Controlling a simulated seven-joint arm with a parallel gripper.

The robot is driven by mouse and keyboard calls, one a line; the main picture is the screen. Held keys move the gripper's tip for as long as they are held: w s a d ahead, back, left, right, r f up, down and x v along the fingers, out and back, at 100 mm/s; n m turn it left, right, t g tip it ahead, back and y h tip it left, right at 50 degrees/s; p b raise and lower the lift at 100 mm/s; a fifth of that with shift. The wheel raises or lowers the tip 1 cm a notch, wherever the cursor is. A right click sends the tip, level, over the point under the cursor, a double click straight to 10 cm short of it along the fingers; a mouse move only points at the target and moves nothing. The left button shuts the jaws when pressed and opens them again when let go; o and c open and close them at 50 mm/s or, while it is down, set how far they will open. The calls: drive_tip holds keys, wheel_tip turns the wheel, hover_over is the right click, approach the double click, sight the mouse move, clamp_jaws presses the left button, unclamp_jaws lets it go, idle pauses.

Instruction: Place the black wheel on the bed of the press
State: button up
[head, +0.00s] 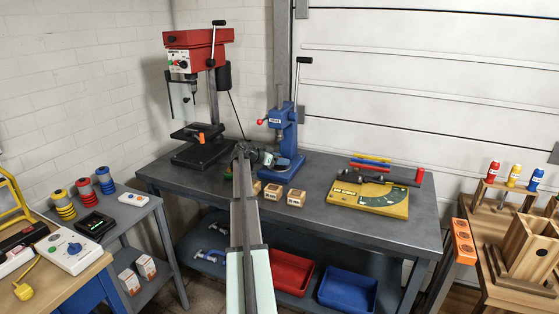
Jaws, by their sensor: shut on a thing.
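The blue press (286,135), with a red-knobbed lever, stands on the dark workbench. Its blue bed (287,167) is at its foot. My arm reaches in from the bottom middle, and my gripper (268,157) is just left of the press, close to the bed. It is shut on a small dark thing, which looks like the black wheel, at its tip. The wheel's outline is too small and too hidden by my gripper to make out clearly. I cannot tell whether it touches the bed.
A red drill press (199,40) stands at the back left. Small wooden boxes (296,197) sit in front of the press. A yellow angled tool (368,199) lies to the right. Red (292,272) and blue (347,289) bins are on the lower shelf.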

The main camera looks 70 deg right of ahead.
drive_tip(key=shift+f, duration=0.15)
drive_tip(key=o, duration=1.2)
drive_tip(key=shift+o, duration=0.2)
drive_tip(key=v, duration=1.2)
